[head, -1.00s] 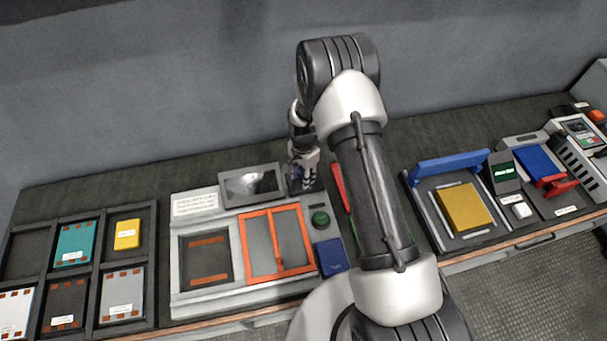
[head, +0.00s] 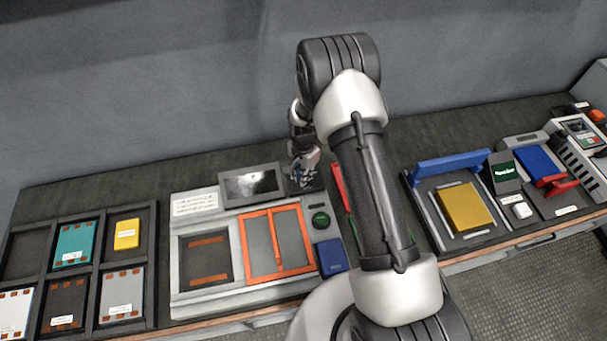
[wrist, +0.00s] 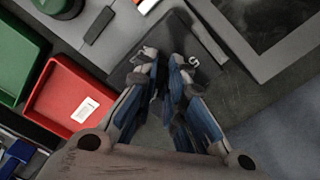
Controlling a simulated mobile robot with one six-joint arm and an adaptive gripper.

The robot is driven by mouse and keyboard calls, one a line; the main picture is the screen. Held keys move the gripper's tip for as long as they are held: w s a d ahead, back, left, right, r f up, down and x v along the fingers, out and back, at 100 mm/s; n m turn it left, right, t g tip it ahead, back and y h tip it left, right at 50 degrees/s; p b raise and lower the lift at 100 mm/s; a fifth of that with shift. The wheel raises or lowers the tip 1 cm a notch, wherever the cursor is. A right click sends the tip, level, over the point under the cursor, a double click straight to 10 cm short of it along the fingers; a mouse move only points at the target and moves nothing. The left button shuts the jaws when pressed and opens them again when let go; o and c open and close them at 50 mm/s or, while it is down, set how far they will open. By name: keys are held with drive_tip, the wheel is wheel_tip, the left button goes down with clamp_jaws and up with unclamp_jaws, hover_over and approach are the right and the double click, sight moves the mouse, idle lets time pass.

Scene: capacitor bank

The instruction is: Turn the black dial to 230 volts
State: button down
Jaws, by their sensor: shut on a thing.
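My gripper (head: 302,184) points down at a dark square plate beside the small screen (head: 251,186), at the back right of the grey console (head: 190,290). In the wrist view my gripper (wrist: 169,72) has its two blue-grey fingers close together over the dark plate (wrist: 178,42). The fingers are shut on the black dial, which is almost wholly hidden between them. I cannot read its mark or any voltage scale. The screen also shows in the wrist view (wrist: 268,22), dark with a grey patch and no readable number.
A green button (head: 320,220), an orange-framed double door (head: 275,243) and a blue block (head: 331,257) lie in front of my gripper. A red tray (wrist: 72,97) stands close by in the wrist view. Racks with coloured plates stand at left.

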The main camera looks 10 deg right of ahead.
drive_tip(key=n+b, duration=0.1)
drive_tip(key=n, duration=0.2)
drive_tip(key=n+b, duration=0.1)
drive_tip(key=n, duration=0.2)
drive_tip(key=shift+s+d+f+b, duration=0.1)
drive_tip(key=shift+s+d+b, duration=0.1)
drive_tip(key=shift+b, duration=0.2)
drive_tip(key=n+b, duration=0.1)
drive_tip(key=n, duration=0.4)
drive_tip(key=shift+d, duration=0.15)
drive_tip(key=shift+n+b, duration=0.3)
drive_tip(key=c, duration=1.7)
unclamp_jaws()
drive_tip(key=shift+o, duration=0.2)
